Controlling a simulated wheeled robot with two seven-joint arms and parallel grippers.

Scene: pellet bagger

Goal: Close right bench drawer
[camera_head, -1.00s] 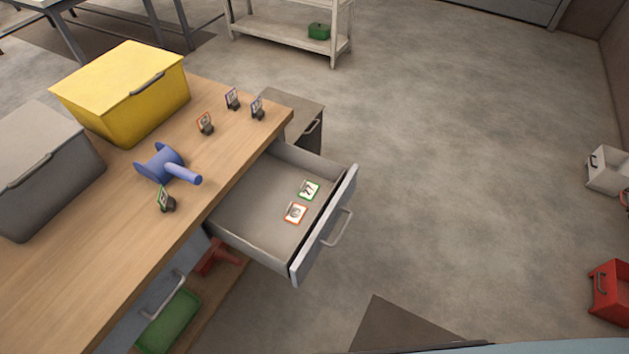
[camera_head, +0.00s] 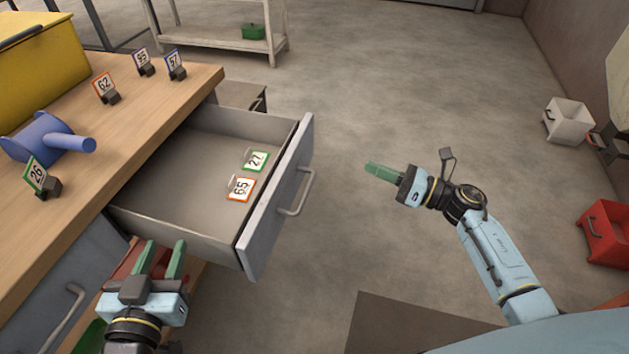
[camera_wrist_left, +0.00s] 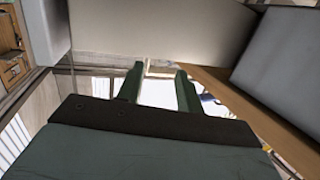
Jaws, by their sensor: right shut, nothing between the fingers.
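The right bench drawer (camera_head: 279,207) is pulled out from under the wooden bench, with its grey front and bar handle (camera_head: 300,193) facing right. Inside lie two number cards, a green-edged 27 (camera_head: 256,160) and an orange-edged 65 (camera_head: 240,188). My left gripper (camera_head: 160,262) is open and empty, beside the drawer's near side and left of its front. In the left wrist view its two green fingers (camera_wrist_left: 160,88) stand apart with nothing between them. My right gripper (camera_head: 382,172) is shut and empty over open floor, to the right of the drawer handle and apart from it.
The bench top (camera_head: 150,115) carries a yellow bin (camera_head: 40,65), a blue spool-like part (camera_head: 40,140) and several numbered card holders. A closed lower drawer with a handle (camera_head: 68,310) is at bottom left. Floor right of the drawer is clear. A red bin (camera_head: 605,235) stands far right.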

